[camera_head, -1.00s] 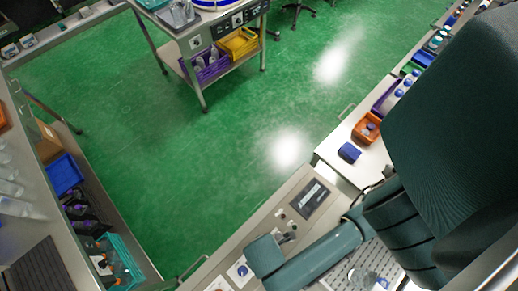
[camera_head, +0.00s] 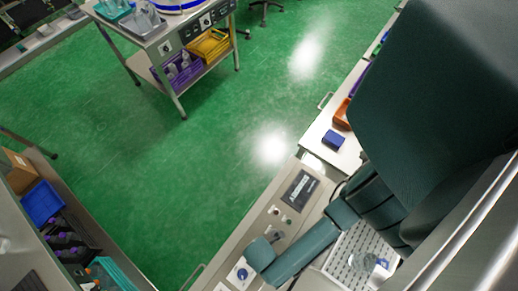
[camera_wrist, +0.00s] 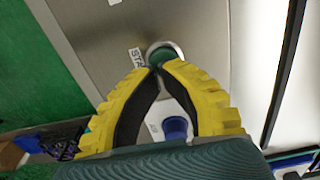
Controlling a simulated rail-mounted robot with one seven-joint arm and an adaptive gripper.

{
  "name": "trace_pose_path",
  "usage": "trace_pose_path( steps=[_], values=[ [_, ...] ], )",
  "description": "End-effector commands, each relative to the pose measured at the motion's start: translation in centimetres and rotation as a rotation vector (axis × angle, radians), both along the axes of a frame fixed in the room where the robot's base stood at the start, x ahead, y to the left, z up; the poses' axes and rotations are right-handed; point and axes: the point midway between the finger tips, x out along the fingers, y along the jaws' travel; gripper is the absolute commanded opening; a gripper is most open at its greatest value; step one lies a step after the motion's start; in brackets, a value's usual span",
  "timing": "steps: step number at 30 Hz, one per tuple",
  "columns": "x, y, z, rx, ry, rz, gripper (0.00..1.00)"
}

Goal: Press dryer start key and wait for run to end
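The start key is a green round button (camera_wrist: 163,54) in a dark-edged ring on a grey metal panel. A white label (camera_wrist: 136,58) with letters like "STA" sits left of it. My gripper (camera_wrist: 157,67) has yellow ribbed fingers with their tips together, at the lower edge of the green button. I cannot tell whether the tips touch or press it. In the head view my gripper (camera_head: 276,237) is low over the metal counter, close to the panel.
A blue knob (camera_wrist: 175,127) on a white plate shows between my fingers. A perforated tray (camera_head: 345,268) with a clear item lies right of my arm. A blue block (camera_head: 333,140) sits on the white counter farther up. Green floor lies open to the left.

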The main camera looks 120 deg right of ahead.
Motion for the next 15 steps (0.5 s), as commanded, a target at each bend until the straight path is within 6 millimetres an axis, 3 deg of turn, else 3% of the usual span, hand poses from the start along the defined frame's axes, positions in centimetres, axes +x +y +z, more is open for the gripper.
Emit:
trace_pose_path(
  steps=[9,15],
  values=[
    [0.0,0.0,-0.2,0.0,0.001,0.0,0.0],
    [0.0,0.0,-2.0,0.0,0.002,0.0,0.0]
  ],
)
